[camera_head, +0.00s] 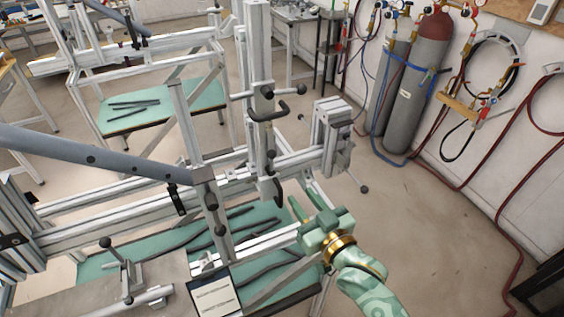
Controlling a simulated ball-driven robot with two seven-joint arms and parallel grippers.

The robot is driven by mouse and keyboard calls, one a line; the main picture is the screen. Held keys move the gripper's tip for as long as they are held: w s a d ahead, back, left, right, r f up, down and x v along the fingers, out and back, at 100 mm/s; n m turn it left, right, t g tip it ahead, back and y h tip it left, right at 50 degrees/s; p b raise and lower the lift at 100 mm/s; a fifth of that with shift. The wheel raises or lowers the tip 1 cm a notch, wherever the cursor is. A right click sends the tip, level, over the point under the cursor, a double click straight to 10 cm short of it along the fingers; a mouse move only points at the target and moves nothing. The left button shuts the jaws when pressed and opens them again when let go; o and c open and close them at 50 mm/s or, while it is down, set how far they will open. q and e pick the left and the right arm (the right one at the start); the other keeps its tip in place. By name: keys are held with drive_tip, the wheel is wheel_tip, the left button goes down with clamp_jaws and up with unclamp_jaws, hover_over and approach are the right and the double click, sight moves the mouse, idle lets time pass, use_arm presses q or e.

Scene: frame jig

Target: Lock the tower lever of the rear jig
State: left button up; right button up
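An upright aluminium tower (247,50) rises in the middle of the view on a jig frame. A lever bar (240,96) with dark knobs crosses it, and a black hook-shaped clamp (268,114) sits just below. A second black hook (277,190) is lower on the same post. I cannot tell for sure which jig is the rear one, or whether the lever is locked. My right gripper (305,208) is pale green, below and right of the tower, its two fingers apart and pointing up. It looks empty and touches no lever. My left gripper is not in view.
A grey tube (90,152) lies across the jig at left. Dark bars lie on a green shelf (130,255) underneath. Another frame with a green shelf (185,100) stands behind. Gas cylinders (417,80) and hoses line the right wall. Open floor (420,220) lies at right.

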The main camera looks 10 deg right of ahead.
sight(271, 163)
drive_tip(key=x, duration=1.3)
drive_tip(key=shift+w+b, duration=0.3)
drive_tip(key=shift+b, duration=0.15)
drive_tip(key=shift+a, duration=0.1)
drive_tip(key=shift+f, duration=0.1)
clamp_jaws()
